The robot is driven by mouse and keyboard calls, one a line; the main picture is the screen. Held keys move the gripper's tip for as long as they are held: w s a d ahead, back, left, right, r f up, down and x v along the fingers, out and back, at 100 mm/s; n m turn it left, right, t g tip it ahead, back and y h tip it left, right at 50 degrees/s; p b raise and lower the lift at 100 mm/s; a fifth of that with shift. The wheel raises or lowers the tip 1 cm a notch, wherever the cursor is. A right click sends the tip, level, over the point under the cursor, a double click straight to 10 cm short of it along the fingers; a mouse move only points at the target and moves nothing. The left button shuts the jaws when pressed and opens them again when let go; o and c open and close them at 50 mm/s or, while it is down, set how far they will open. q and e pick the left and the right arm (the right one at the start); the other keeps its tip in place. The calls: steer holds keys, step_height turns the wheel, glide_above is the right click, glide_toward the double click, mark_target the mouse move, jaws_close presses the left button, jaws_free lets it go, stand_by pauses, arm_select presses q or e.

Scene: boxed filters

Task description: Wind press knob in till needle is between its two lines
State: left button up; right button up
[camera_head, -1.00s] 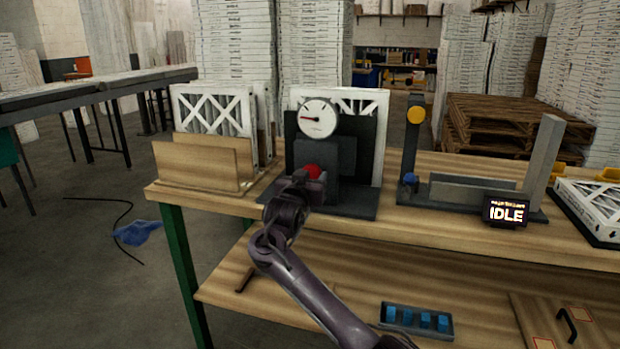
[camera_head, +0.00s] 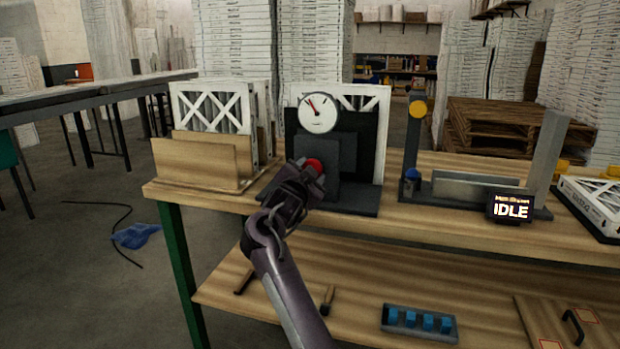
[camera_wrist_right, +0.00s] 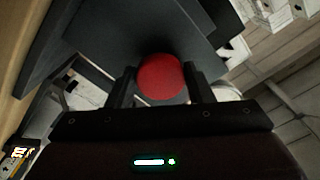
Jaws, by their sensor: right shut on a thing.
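The press is a dark grey block (camera_head: 345,155) on a dark base plate on the bench. A white round gauge (camera_head: 318,113) sits on top of it, with its needle tilted up and to the left. The gauge's two lines are too small to make out surely. The red knob (camera_head: 316,165) is on the press's front left. My right gripper (camera_head: 308,176) is shut on the red knob. In the right wrist view the knob (camera_wrist_right: 160,76) sits between the two dark fingers. My left gripper is not in view.
A wooden rack (camera_head: 200,165) with white-framed filters stands left of the press. To the right are a fixture with a yellow disc (camera_head: 417,109), a screen reading IDLE (camera_head: 510,207) and a white filter (camera_head: 597,203). A tray of blue pieces (camera_head: 420,336) lies on the lower shelf.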

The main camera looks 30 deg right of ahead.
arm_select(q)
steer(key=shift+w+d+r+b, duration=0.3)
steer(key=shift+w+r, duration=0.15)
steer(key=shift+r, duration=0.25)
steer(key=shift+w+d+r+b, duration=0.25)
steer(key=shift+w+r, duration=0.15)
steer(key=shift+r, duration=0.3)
arm_select(e)
steer(key=shift+f+m, duration=0.1)
steer(key=shift+m, duration=1.2)
steer(key=o, duration=1)
steer(key=shift+c, duration=0.2)
steer(key=shift+a, duration=0.1)
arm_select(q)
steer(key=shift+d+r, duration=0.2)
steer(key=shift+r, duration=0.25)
arm_select(e)
steer(key=v, duration=0.7)
steer(key=shift+s+a, duration=0.2)
steer(key=shift+s, duration=0.1)
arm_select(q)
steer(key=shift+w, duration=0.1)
